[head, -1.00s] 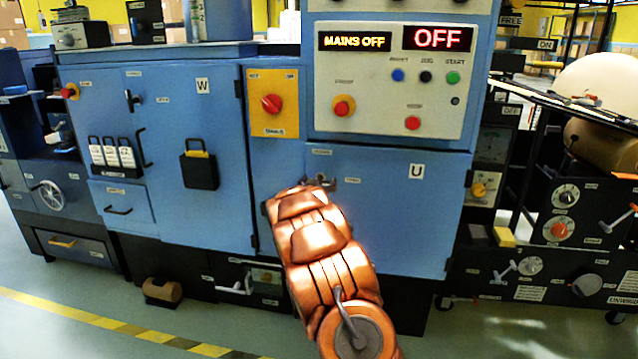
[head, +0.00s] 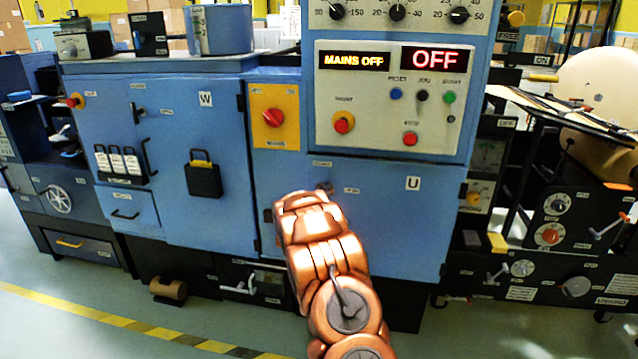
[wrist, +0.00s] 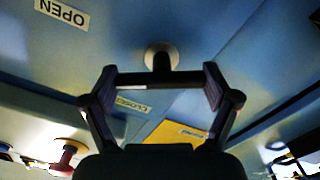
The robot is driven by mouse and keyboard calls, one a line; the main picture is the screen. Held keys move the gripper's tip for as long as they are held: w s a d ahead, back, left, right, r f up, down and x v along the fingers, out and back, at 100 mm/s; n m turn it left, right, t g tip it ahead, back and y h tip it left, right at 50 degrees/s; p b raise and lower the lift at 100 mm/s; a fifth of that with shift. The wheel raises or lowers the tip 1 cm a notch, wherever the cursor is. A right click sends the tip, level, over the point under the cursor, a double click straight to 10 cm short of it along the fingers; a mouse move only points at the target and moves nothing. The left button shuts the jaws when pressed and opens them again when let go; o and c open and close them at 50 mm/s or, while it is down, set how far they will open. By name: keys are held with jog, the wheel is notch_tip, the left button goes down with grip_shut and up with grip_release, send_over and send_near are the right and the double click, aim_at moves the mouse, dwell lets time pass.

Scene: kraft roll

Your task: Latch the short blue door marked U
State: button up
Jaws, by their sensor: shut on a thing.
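The short blue door marked U (head: 385,225) is in the head view, below the control panel, and looks flush with the cabinet front. In the wrist view, a dark T-shaped latch handle (wrist: 160,77) stands out from a round pale base (wrist: 161,54). Its crossbar lies level across the picture, between my fingers. My gripper (wrist: 159,88) is shut on the two ends of this bar. An OPEN label (wrist: 62,14) and a CLOSED label (wrist: 132,104) show upside down near it. In the head view my own arm hides the fingertips and most of the latch.
A yellow plate with a red rotary switch (head: 273,118) is left of the panel. The tall door marked W (head: 190,150) carries a black padlock-like box (head: 203,180). The panel displays MAINS OFF (head: 353,60) and OFF (head: 436,59). Open floor lies in front.

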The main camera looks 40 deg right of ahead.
jog(key=n+p, duration=0.2)
jog(key=n, duration=0.1)
jog(key=n+p, duration=0.2)
jog(key=shift+w+r+n+p, duration=0.1)
jog(key=shift+r+n+p, duration=0.1)
jog(key=shift+n+p, duration=0.2)
jog(key=n+p, duration=0.3)
jog(key=n, duration=0.1)
jog(key=shift+a+f+n, duration=0.1)
jog(key=shift+n, duration=0.2)
jog(key=shift+f+n+p, duration=0.15)
jog(key=shift+n+p, duration=0.15)
jog(key=shift+n, duration=0.4)
jog(key=o, duration=0.9)
jog(key=shift+v, duration=5.95)
